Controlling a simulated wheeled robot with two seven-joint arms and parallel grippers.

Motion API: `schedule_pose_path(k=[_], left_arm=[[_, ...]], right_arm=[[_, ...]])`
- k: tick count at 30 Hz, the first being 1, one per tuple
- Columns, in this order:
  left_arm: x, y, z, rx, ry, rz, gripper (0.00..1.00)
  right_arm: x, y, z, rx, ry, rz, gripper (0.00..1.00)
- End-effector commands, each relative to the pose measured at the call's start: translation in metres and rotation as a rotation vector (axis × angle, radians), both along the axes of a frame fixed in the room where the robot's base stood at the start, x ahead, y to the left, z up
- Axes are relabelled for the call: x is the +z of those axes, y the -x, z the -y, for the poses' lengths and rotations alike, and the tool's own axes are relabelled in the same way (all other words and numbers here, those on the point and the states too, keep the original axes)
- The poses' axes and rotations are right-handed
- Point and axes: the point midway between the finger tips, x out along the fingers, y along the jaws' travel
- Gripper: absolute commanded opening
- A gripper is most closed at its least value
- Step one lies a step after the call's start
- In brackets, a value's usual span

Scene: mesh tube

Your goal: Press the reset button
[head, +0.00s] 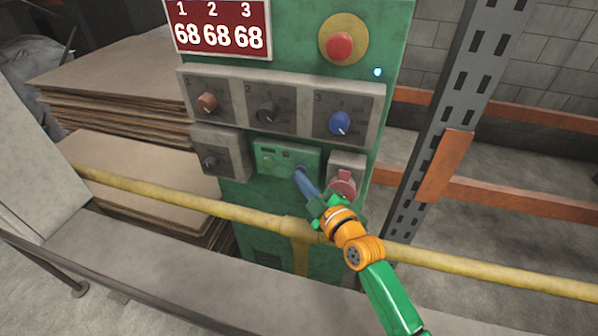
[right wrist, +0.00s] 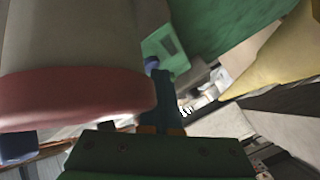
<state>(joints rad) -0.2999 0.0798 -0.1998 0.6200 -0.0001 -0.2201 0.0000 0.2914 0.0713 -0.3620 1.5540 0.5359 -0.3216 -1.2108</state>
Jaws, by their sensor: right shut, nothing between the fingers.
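A green cabinet (head: 385,70) carries a small raised green panel (head: 272,158) low on its front; the panel also shows in the right wrist view (right wrist: 165,45). No label that reads as reset is legible. My right gripper (head: 300,174) is shut and empty, its blue-grey fingertips at the right part of this panel, covering what lies there. In the right wrist view the fingers (right wrist: 162,85) point at a small bluish round part (right wrist: 152,63) on the panel. I cannot tell whether they touch it. My left gripper is not in view.
A grey box with a red part (head: 343,182) sits close right of my gripper. A red mushroom button (head: 339,46) is on yellow above. Knobs, including a blue one (head: 339,123), line the grey panel. A yellow rail (head: 190,205) crosses in front.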

Motion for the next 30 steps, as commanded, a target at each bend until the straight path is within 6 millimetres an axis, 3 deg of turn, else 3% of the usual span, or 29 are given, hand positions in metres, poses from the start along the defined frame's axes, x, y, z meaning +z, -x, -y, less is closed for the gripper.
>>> schedule_pose_path(k=[11,21,30], left_arm=[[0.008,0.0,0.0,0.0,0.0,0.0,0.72],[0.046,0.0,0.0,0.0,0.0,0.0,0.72],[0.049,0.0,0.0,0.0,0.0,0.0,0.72]], right_arm=[[0.0,0.008,-0.002,0.0,0.001,-0.001,0.0],[0.004,0.051,-0.017,0.001,0.0,-0.004,0.0],[-0.001,0.064,-0.021,0.001,-0.001,-0.001,0.0]])
